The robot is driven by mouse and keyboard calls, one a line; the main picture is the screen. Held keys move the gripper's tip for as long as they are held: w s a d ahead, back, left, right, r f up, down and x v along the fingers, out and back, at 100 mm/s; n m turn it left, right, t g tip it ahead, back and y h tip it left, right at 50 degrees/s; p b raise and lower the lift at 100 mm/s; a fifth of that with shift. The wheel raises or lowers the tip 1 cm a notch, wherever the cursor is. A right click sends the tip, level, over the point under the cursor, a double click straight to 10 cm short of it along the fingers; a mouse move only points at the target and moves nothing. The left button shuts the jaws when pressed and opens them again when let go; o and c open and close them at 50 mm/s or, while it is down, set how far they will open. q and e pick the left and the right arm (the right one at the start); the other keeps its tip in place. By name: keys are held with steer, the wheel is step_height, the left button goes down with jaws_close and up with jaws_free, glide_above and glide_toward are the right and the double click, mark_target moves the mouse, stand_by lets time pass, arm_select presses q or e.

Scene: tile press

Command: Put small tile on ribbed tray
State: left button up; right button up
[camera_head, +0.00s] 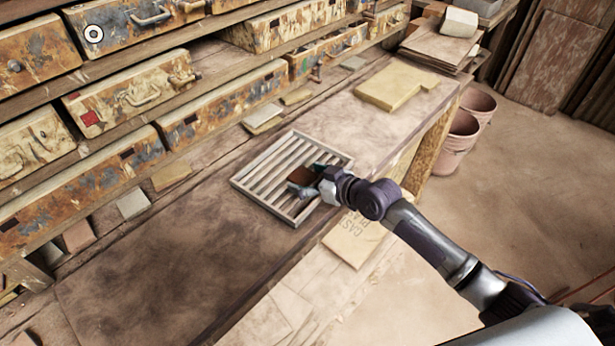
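The ribbed tray (252,182), a light wooden frame with parallel slats, lies on the workbench in the middle of the view. A small reddish-brown tile (302,174) is over the middle of the tray. My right gripper (306,179) reaches in from the right, with its fingers on two sides of the tile; it looks shut on it. I cannot tell whether the tile touches the slats. The gripper and its wrist hide the tray's right part. My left gripper is not in view.
Worn drawers (225,103) line the back of the workbench (150,265). Loose tiles lie along their foot. A yellowish slab (397,87) lies at the bench's far right. Pink buckets (457,140) stand beyond the bench end. The bench left of the tray is clear.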

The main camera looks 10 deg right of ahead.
steer(key=shift+r, duration=0.25)
steer(key=v, duration=1)
steer(key=shift+s+d+f+b, duration=0.1)
steer(key=shift+s+d+b, duration=0.15)
steer(key=shift+b, duration=0.15)
steer(key=shift+s+d+r, duration=0.25)
steer(key=shift+s+r, duration=0.1)
steer(key=shift+s, duration=0.2)
